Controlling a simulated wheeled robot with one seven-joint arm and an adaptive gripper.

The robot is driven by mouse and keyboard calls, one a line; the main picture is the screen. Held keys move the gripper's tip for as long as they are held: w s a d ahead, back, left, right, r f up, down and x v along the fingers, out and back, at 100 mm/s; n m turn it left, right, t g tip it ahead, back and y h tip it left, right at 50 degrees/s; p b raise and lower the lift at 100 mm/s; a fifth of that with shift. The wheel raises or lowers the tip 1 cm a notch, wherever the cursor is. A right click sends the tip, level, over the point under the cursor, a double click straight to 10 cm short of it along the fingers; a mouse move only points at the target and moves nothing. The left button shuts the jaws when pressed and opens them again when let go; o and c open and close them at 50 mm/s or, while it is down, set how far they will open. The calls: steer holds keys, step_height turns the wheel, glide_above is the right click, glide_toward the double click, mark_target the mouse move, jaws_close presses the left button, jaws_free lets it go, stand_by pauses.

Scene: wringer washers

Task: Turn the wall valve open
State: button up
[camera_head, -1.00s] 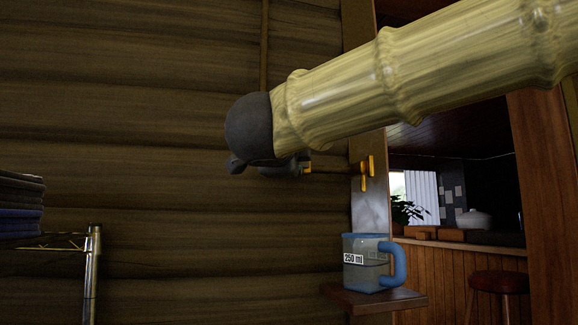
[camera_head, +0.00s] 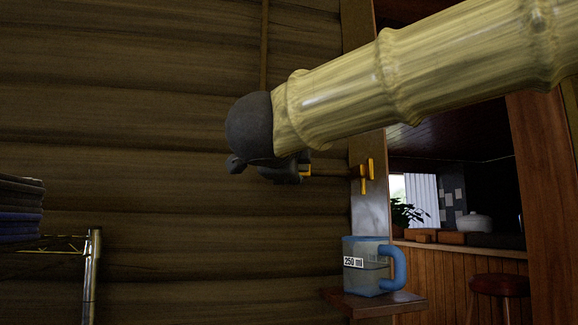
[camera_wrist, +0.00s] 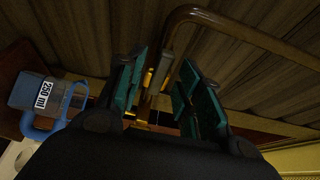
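The wall valve has yellow parts on a brown pipe. In the head view one yellow part (camera_head: 365,176) stands clear at the right, and another shows just beside my gripper (camera_head: 290,173). In the wrist view the valve's yellow and brown part (camera_wrist: 160,72) sits between the two green finger pads of my gripper (camera_wrist: 163,75). The fingers are apart, one on each side of it, with gaps showing, so the gripper is open. My dark wrist hides part of the valve in the head view. Whether a finger touches it cannot be told.
A blue-handled jug (camera_head: 368,268) labelled 250 ml stands on a small wooden shelf (camera_head: 385,304) below the valve. A brown pipe (camera_head: 264,45) runs down the plank wall. Folded cloths (camera_head: 20,208) lie on a metal rack (camera_head: 92,275) at left.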

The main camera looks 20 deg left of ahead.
steer(key=shift+s, duration=0.1)
steer(key=v, duration=1.2)
steer(key=shift+a, duration=0.1)
